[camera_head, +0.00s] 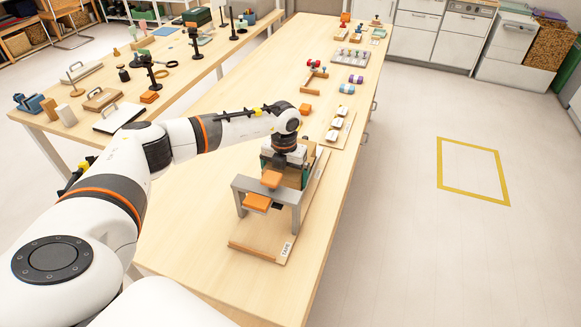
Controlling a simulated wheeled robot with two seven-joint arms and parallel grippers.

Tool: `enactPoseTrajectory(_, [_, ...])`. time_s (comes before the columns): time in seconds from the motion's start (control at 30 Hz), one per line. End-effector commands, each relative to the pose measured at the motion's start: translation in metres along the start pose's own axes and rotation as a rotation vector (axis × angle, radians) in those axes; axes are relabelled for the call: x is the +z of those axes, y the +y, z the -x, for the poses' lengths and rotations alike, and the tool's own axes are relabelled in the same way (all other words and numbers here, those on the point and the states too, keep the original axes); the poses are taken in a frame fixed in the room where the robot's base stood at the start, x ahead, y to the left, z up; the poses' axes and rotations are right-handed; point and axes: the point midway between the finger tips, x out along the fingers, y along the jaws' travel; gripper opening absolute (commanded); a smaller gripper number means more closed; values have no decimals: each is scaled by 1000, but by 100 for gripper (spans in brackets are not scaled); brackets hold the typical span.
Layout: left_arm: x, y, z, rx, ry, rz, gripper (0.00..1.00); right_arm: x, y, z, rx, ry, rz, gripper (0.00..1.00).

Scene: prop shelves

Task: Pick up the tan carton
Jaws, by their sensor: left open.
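My left arm reaches in from the left over the long wooden table. My left gripper (284,160) points down above a wooden board labelled TAPE (262,247). Its jaws are open, and its fingertips are mostly hidden. A brownish, box-like thing (294,177) with dark green beside it shows just under the gripper. I cannot tell whether it is the tan carton, or whether the fingers touch it. Two small upright tan blocks (66,115) stand on the other table at the left; either might be a carton. My right gripper is not in view.
A grey bridge-shaped stand (240,189) with orange blocks (257,203) stands on the board, close in front of the gripper. A board with white pieces (338,123) and an orange block (305,109) lie beyond. The table's near left part is bare.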

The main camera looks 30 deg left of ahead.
Motion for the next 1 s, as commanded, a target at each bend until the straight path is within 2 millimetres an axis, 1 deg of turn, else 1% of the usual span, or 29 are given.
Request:
enactPoseTrajectory(0.1, [0,0,0,0,0,0,100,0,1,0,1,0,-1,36])
enactPoseTrajectory(0.13, [0,0,0,0,0,0,98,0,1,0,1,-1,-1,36])
enactPoseTrajectory(0.3, [0,0,0,0,0,0,71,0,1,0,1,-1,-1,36])
enactPoseTrajectory(0.57, [0,0,3,1,2,0,71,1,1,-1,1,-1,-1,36])
enactPoseTrajectory(0.67, [-1,0,14,2,4,0,71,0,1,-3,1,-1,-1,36])
enactPoseTrajectory(0.9, [-1,1,62,3,6,-1,71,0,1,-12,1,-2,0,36])
enactPoseTrajectory(1.0, [-1,0,79,1,5,0,71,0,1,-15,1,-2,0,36])
